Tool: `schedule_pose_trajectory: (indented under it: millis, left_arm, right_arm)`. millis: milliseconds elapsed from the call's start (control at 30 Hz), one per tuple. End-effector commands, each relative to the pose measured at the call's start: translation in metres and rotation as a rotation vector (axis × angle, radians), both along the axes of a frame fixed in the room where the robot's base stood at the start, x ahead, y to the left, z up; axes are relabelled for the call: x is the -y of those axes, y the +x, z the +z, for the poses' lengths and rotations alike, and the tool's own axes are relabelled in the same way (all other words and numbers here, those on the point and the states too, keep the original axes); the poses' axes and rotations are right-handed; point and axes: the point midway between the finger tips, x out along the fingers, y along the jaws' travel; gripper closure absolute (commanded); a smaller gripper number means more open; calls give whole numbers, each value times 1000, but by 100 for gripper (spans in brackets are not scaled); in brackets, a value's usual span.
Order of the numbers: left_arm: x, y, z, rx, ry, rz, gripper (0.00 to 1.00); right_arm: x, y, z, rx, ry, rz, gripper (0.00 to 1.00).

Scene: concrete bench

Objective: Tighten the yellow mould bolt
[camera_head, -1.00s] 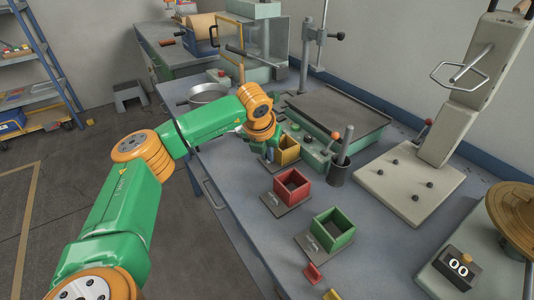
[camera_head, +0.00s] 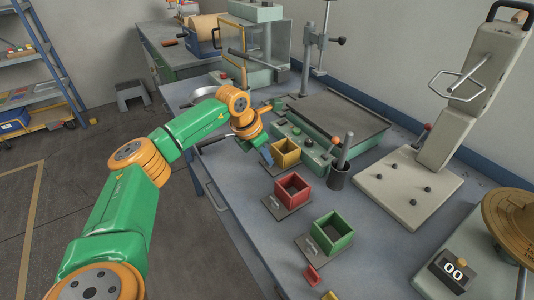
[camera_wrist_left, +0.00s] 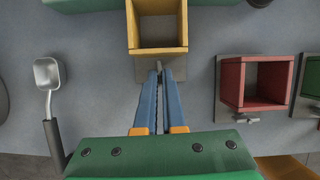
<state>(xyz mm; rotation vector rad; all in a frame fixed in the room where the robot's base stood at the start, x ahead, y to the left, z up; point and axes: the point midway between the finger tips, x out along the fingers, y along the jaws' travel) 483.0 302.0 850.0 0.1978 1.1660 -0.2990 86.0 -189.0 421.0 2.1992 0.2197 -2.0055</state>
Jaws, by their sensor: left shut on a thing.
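The yellow mould (camera_head: 290,160) is an open square box on the bench beside my left gripper. It also shows at the top of the left wrist view (camera_wrist_left: 158,50). My left gripper (camera_wrist_left: 159,72) has blue fingers that meet at the front foot of the yellow mould. It also shows in the head view (camera_head: 267,155). It is shut on the yellow mould bolt, which the fingertips hide. My right gripper is in neither view.
A red mould (camera_head: 292,187) and a green mould (camera_head: 332,230) stand nearer on the bench, each on a grey plate. A metal scoop (camera_wrist_left: 47,73) lies left in the wrist view. A green machine (camera_head: 305,150) stands behind the yellow mould.

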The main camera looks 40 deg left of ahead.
Motion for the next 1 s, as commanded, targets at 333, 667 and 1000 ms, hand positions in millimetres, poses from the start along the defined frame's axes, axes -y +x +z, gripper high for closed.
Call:
schedule_pose_trajectory:
  millis: [333,667,1000]
  left_arm:
    - [-2,2,2,2,-3,-300,100]
    - [-4,4,0,1,-1,-496,100]
    - [-5,4,0,1,1,-575,100]
  right_arm:
    - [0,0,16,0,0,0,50]
    - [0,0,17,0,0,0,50]
    - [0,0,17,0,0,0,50]
